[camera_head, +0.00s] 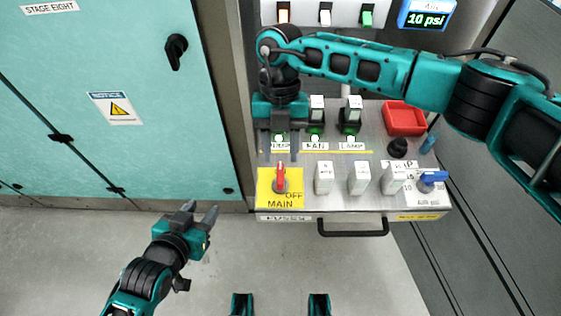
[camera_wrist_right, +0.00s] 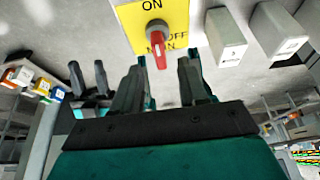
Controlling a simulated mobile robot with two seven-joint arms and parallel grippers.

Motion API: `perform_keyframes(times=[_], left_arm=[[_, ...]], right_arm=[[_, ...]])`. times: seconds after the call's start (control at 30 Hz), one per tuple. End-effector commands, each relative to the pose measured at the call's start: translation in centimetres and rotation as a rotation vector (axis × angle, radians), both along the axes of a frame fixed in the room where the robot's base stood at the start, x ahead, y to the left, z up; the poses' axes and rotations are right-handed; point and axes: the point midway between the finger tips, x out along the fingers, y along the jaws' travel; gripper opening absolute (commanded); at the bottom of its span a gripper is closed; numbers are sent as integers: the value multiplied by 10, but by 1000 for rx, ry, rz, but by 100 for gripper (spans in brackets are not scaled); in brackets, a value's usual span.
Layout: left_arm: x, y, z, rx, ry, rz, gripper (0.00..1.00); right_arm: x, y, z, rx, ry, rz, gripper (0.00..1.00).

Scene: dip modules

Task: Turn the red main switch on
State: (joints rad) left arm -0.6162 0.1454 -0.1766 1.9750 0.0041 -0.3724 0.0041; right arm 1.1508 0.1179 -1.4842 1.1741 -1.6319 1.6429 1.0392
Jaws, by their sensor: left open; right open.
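The red main switch (camera_head: 281,178) is a red handle on a yellow plate (camera_head: 266,200) marked MAIN and OFF, at the front left of the grey panel. In the right wrist view the red handle (camera_wrist_right: 157,44) points toward the OFF mark, and ON shows at the plate's opposite edge. My right gripper (camera_head: 280,155) is open, just behind the switch in the head view. In the wrist view its fingertips (camera_wrist_right: 165,65) stand on either side of the handle's end, with visible gaps. Contact cannot be told. My left gripper (camera_head: 202,212) is open and empty, left of the panel.
White blocks (camera_head: 324,178) stand in a row right of the switch. A black drawer handle (camera_head: 353,230) juts from the front. Floor in front is clear.

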Motion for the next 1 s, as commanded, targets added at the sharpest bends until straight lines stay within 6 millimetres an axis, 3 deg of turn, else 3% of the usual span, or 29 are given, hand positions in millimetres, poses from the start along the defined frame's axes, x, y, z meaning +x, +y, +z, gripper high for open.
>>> perform_keyframes(times=[0.2,0.4,1.0], left_arm=[[0,0,-1,2,1,0,45],[-1,1,-1,2,1,0,45],[-1,0,-1,1,4,0,45]], right_arm=[[19,1,45,0,-3,1,43],[28,0,68,-1,0,0,43],[30,1,73,-1,1,0,43]])
